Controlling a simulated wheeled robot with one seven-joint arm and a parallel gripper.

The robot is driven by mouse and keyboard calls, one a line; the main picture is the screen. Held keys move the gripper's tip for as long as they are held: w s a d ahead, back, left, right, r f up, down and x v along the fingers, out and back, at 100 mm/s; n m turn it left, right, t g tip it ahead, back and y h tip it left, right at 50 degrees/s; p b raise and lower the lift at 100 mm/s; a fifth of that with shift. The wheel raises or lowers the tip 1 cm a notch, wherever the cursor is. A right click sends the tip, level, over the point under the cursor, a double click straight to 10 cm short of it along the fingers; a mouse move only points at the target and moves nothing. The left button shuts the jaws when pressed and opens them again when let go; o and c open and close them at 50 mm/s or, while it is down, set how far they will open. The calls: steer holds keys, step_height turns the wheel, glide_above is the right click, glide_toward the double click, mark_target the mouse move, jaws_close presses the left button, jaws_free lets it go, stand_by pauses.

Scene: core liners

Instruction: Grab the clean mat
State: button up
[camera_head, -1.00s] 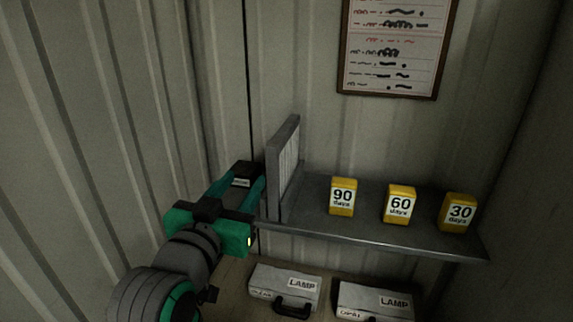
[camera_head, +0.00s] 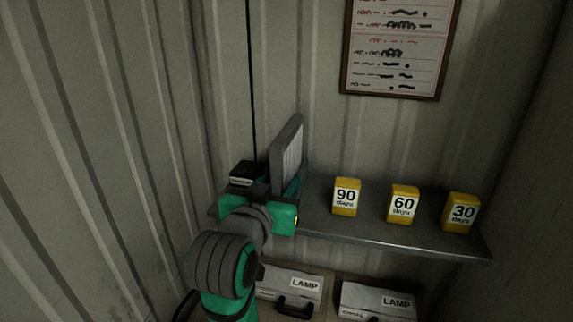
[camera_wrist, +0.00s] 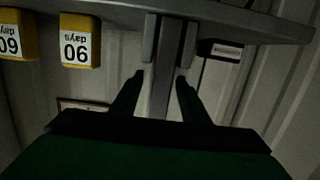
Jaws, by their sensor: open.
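A grey upright slab (camera_head: 290,150) with a pale ribbed face stands at the left part of the shelf; it is the only mat-like thing in view. My gripper (camera_head: 262,192) is at its near edge, partly hiding its lower part. In the wrist view, which is upside down, the slab's narrow edge (camera_wrist: 163,95) runs between the two fingers of my open gripper (camera_wrist: 168,45). One finger is on each side of it. Whether the fingers touch it I cannot tell.
A grey shelf (camera_head: 380,238) carries yellow blocks marked 90 (camera_head: 346,197), 60 (camera_head: 403,204) and 30 (camera_head: 460,212), right of the slab. A black labelled box (camera_head: 243,174) is just left of it. Two lamp cases (camera_head: 292,288) (camera_head: 376,300) lie below. A framed notice (camera_head: 400,45) hangs behind.

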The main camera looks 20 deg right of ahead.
steer(key=shift+x, duration=3.1)
steer(key=shift+a+f, duration=0.1)
jaws_close()
